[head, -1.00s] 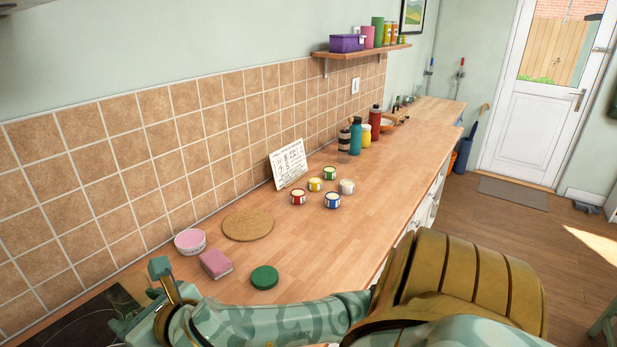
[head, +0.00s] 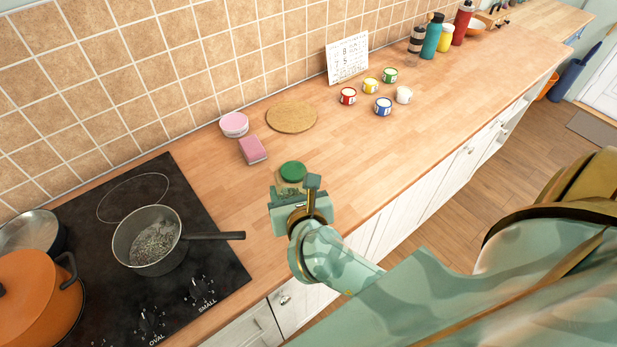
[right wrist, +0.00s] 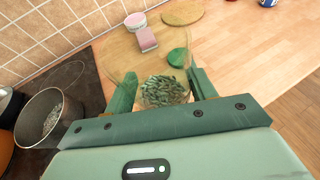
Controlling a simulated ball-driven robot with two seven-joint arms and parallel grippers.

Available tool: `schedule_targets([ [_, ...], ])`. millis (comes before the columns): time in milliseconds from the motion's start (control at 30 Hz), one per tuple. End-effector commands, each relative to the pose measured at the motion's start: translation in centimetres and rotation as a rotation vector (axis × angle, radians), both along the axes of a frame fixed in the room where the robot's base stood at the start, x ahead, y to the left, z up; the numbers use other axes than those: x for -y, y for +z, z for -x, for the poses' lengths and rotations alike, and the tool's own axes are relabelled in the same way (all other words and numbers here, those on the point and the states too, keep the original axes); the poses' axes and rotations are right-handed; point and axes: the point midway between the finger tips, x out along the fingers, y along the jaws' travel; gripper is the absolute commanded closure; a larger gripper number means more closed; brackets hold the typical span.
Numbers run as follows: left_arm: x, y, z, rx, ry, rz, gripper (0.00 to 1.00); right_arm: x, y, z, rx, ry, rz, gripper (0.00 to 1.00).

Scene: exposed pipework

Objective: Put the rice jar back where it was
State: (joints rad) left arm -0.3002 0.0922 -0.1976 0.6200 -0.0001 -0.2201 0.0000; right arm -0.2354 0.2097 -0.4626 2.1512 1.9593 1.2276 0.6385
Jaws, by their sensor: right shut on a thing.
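My right gripper (right wrist: 155,100) is shut on a clear glass jar (right wrist: 164,90) with grey-green pieces in it, seen between the fingers in the right wrist view. The jar looks open at the top; whether its contents are rice I cannot tell. In the head view my right gripper (head: 303,200) is over the counter's front part and mostly hides the jar. A round green lid (head: 292,171) lies on the counter just beyond the gripper; it also shows in the right wrist view (right wrist: 178,57). My left gripper is not in view.
A pot with grains (head: 153,245) and an orange pot (head: 38,295) stand on the black hob (head: 218,272). A pink sponge (head: 253,150), pink bowl (head: 234,124), cork mat (head: 291,117), several small tins and a calendar (head: 347,60) stand farther back. The counter's right middle is clear.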

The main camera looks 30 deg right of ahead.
Motion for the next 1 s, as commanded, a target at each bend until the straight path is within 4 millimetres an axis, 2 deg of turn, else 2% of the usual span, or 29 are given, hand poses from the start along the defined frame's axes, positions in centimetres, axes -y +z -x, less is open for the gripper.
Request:
schedule_targets([
  [200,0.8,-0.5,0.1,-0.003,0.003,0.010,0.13,4.8,-2.9,-4.7,0.001,0.000,0.006,0.82],
  [300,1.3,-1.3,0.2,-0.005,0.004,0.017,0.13,5.9,-5.5,-5.8,-0.002,0.001,0.004,0.82],
  [400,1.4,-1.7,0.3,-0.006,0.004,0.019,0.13,6.8,-6.9,-6.7,0.000,0.002,0.003,0.82],
  [567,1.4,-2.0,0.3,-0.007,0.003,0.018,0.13,7.4,-7.9,-7.3,0.002,0.002,0.001,0.82],
  [800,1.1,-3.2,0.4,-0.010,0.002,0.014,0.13,7.9,-11.5,-7.8,-0.001,0.002,-0.001,0.82],
  [1000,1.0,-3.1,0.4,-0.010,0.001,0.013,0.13,7.8,-11.6,-7.8,0.002,0.003,0.000,0.82],
])
